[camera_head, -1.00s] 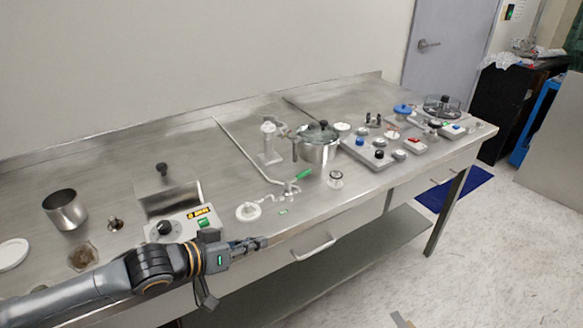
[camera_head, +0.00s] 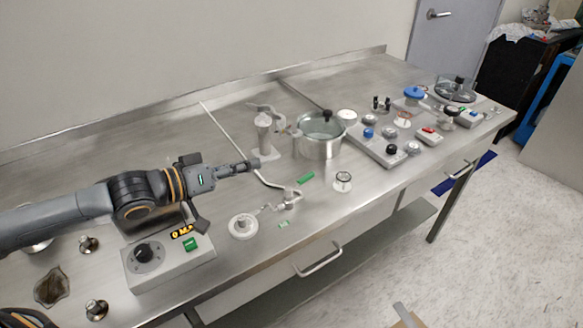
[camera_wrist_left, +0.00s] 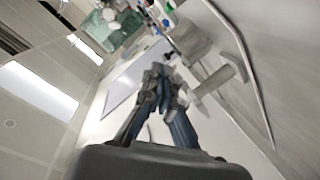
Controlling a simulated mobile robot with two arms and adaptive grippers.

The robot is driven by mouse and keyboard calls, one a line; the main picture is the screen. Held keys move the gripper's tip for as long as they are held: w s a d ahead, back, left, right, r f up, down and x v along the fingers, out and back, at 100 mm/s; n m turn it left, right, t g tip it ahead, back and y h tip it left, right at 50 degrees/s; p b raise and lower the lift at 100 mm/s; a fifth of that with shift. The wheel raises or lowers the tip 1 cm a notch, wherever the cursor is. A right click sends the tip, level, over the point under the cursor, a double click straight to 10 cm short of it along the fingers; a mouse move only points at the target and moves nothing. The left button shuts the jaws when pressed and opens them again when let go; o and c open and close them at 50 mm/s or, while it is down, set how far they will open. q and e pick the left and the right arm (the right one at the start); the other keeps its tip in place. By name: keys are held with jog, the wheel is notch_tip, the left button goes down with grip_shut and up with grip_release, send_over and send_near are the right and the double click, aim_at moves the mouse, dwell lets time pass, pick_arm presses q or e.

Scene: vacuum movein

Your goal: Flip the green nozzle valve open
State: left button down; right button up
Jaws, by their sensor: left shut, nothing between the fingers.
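The green valve handle (camera_head: 306,178) is a short green bar just above the small metal nozzle fitting (camera_head: 291,198) on the steel table. From this angle I cannot tell whether the bar touches the fitting. A white round base (camera_head: 243,226) lies left of the fitting, joined to it by a thin pipe. My left gripper (camera_head: 253,165) is shut and empty, above the table, to the left of the green handle and apart from it. Its closed fingers also show in the left wrist view (camera_wrist_left: 160,85). The green handle cannot be made out there. My right gripper is not in view.
A grey-white stand (camera_head: 264,135) rises just beyond my left fingertips. A lidded steel pot (camera_head: 318,146) stands behind the handle, and a small round gauge (camera_head: 343,181) to its right. A control box (camera_head: 165,262) is at front left. Button panels (camera_head: 375,150) lie right.

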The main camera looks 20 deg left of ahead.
pick_arm(q)
send_over(300, 183)
jog(key=w+a, duration=0.2)
jog(key=a, duration=0.2)
jog(key=f, duration=0.2)
jog(key=shift+s+d+f+p, duration=0.2)
jog(key=shift+d+f+p, duration=0.1)
jog(key=shift+f, duration=0.2)
jog(key=shift+s+d+f+p, duration=0.2)
jog(key=shift+d+f, duration=0.1)
jog(key=shift+f, duration=0.15)
jog(key=shift+s+d+f, duration=0.2)
jog(key=shift+d+f, duration=0.1)
jog(key=shift+f, duration=0.15)
jog(key=shift+d+f, duration=0.1)
jog(key=shift+f, duration=0.1)
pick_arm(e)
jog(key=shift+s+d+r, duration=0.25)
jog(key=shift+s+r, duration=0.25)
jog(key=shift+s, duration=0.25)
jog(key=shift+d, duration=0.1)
